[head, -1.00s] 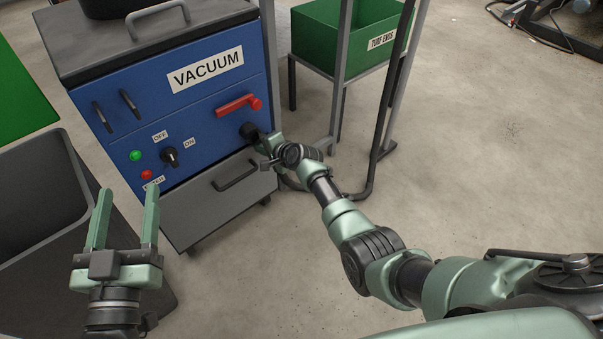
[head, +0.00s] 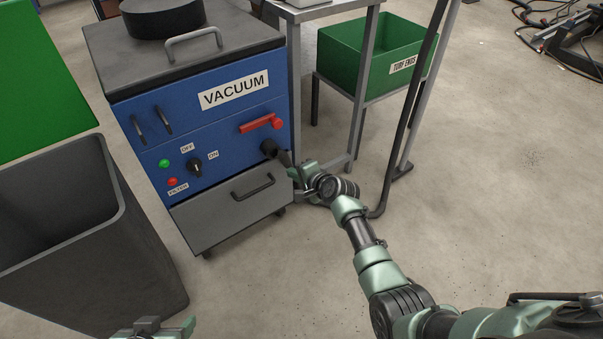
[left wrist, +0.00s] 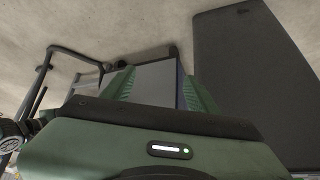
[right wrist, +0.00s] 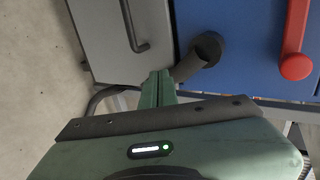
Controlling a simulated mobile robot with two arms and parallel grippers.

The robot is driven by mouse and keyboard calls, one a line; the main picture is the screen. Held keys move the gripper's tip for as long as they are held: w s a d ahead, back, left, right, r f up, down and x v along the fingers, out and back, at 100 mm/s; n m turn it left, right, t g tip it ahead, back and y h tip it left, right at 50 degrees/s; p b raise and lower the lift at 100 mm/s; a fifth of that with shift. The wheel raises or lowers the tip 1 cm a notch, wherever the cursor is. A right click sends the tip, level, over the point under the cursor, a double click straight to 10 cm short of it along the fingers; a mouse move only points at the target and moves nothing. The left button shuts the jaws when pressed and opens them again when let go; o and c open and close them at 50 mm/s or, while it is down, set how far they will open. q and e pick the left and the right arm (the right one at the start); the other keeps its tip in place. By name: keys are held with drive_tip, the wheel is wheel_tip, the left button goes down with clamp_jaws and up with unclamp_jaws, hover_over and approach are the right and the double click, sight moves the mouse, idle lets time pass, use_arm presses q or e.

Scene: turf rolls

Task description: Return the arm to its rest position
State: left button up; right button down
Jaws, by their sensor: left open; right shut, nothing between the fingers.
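My right arm reaches to the front of the blue vacuum unit (head: 225,125). Its gripper (head: 301,168) is low at the unit's right side, near the black port (head: 269,148). In the right wrist view its fingers (right wrist: 158,88) are together and empty. They are beside a short dark hose stub (right wrist: 190,66) at the port; whether they touch it I cannot tell. My left gripper (head: 165,332) is mostly cut off at the bottom edge of the head view. In the left wrist view its fingers (left wrist: 160,88) are apart, with nothing between them.
A dark grey bin (head: 150,255) stands left of the vacuum, beside a green surface (head: 40,90). A metal-legged stand (head: 363,90) and a green "TURF ENDS" box (head: 350,45) are behind right. The concrete floor (head: 500,200) at right is open.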

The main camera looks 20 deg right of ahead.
use_arm(q)
drive_tip(key=s+a+g+p, duration=0.1)
drive_tip(key=s+g+p, duration=0.1)
drive_tip(key=s, duration=0.4)
drive_tip(key=shift+a+f+g+y, duration=0.2)
drive_tip(key=shift+a+g+y, duration=0.2)
drive_tip(key=shift+g, duration=0.2)
use_arm(e)
drive_tip(key=shift+v, duration=2.3)
